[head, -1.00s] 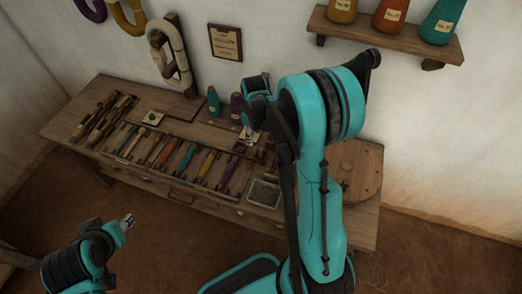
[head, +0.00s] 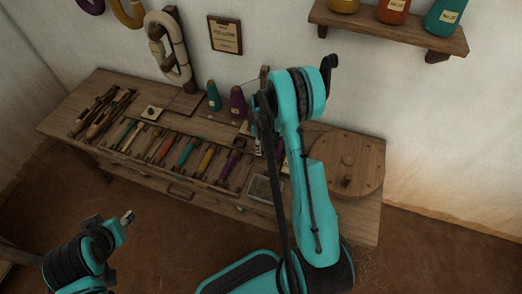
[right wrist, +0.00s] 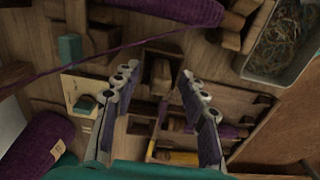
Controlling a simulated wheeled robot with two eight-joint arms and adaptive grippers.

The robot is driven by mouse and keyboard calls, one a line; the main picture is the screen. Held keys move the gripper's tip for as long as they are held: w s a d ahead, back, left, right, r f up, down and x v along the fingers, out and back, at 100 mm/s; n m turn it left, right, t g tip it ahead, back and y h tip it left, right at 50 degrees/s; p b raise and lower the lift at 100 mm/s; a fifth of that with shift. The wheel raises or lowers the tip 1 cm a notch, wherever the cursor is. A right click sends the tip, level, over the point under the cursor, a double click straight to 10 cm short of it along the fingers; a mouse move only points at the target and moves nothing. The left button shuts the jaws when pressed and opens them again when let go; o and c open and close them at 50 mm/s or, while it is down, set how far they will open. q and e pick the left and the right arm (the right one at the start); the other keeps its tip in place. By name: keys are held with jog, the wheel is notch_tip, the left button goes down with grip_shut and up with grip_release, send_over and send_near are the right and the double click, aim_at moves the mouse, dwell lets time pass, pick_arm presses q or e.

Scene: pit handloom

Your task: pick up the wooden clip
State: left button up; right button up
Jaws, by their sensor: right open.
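My right gripper (right wrist: 158,75) is open above the bench, its two fingers apart in the right wrist view. A small brown wooden piece (right wrist: 161,73) shows between the fingertips, in a wooden frame below; it may be the wooden clip, but I cannot tell for certain. Nothing is visibly held. In the head view my right gripper (head: 258,145) is small and partly hidden by its own arm, over the bench's right half. My left gripper (head: 128,216) is over the floor in front of the bench, away from the items; its jaw state is unclear.
The wooden bench (head: 120,165) holds a row of coloured thread shuttles. A teal cone (head: 213,97) and purple cone (head: 237,103) stand behind. A grey tray of scraps (right wrist: 283,42) and a round wooden board (head: 347,163) lie to the right. A purple thread (right wrist: 105,57) crosses near the fingers.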

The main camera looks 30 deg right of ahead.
jog(key=shift+c, duration=1.2)
jog(key=c, duration=0.7)
